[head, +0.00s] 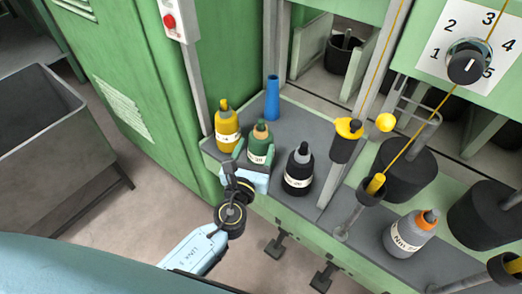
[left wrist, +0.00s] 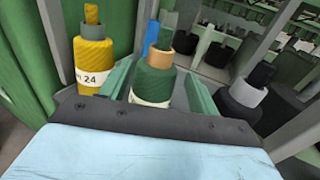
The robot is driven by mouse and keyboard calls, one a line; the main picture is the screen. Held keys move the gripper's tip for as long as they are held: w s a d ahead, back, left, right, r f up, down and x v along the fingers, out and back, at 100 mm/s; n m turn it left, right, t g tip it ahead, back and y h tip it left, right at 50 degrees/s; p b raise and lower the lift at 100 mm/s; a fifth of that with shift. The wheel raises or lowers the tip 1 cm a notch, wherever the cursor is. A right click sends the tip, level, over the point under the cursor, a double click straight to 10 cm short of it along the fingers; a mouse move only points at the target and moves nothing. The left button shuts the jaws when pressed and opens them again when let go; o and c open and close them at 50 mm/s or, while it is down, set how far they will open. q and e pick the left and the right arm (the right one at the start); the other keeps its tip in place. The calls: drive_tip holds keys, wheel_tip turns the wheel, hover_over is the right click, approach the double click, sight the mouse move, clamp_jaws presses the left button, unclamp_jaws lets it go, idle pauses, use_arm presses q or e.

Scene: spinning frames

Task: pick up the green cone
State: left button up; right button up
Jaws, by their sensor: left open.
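The green cone (head: 260,144) stands upright on the grey shelf of the machine, wound with green yarn, with an orange band and a dark green tip. It also shows in the left wrist view (left wrist: 153,80), between the two green fingers. My left gripper (head: 256,152) is open, with a finger on either side of the cone. I cannot tell whether the fingers touch it. The cone's lower part is partly hidden by the gripper. My right gripper is in neither view.
A yellow cone (head: 227,130) stands close on the left and a black cone (head: 299,172) on the right. A blue tube (head: 272,98) stands behind. A grey cone (head: 408,236) is farther right. A metal post (head: 345,165) rises from the shelf edge.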

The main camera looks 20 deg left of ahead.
sight(259, 138)
use_arm(q)
drive_tip(key=w, duration=0.6)
drive_tip(key=shift+w+a+f+b, duration=0.15)
drive_tip(key=shift+w+a+b, duration=0.05)
drive_tip(key=shift+w+b, duration=0.15)
clamp_jaws()
